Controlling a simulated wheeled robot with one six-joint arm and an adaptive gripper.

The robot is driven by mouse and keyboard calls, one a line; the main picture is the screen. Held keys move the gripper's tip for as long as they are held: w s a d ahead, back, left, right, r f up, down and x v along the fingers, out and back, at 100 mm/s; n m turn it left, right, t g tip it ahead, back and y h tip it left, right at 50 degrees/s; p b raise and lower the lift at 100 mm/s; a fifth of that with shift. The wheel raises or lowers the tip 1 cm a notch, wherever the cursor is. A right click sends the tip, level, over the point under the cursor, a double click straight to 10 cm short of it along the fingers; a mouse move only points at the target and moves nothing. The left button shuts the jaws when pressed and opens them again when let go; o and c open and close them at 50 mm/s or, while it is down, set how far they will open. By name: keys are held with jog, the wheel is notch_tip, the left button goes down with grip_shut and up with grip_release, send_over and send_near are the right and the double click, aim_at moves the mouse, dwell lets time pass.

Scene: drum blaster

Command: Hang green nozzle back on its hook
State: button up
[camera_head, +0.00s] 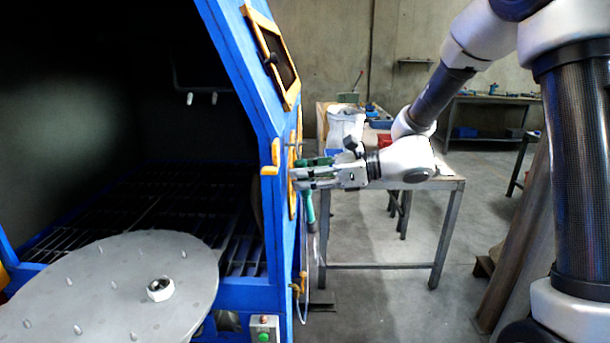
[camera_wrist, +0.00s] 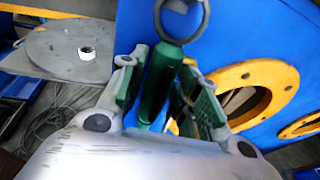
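The green nozzle (camera_wrist: 160,85) is between the two green-padded fingers of my gripper (camera_wrist: 163,62) in the wrist view. A strip of blue panel shows between the nozzle and the right pad, and a narrow dark gap lies beside the left pad. A grey ring (camera_wrist: 181,18) shows at the nozzle's top end; whether it is the hook cannot be told. The nozzle's lower end is hidden behind my gripper body. In the head view my gripper (camera_head: 296,178) points left at the blue cabinet's side, and a green part of the nozzle (camera_head: 309,206) shows below the fingers.
The blue blasting cabinet (camera_head: 237,85) stands open at left, with a round metal turntable (camera_head: 90,290) in front. Yellow-rimmed openings (camera_wrist: 245,95) are on its side panel. A metal workbench (camera_head: 450,186) stands behind my gripper. Floor is clear between bench and cabinet.

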jog(key=shift+o, duration=0.8)
jog(key=v, duration=1.2)
jog(key=s+d+f+n+g+h, duration=0.4)
jog(key=s+d+f+n+h, duration=0.4)
jog(key=s+d+n, duration=0.45)
jog(key=s+d+r+n+t+h, duration=0.5)
jog(key=s+d+r+n+h, duration=0.2)
jog(key=d, duration=0.5)
jog(key=shift+s+r, duration=0.9)
jog(key=shift+s, duration=0.1)
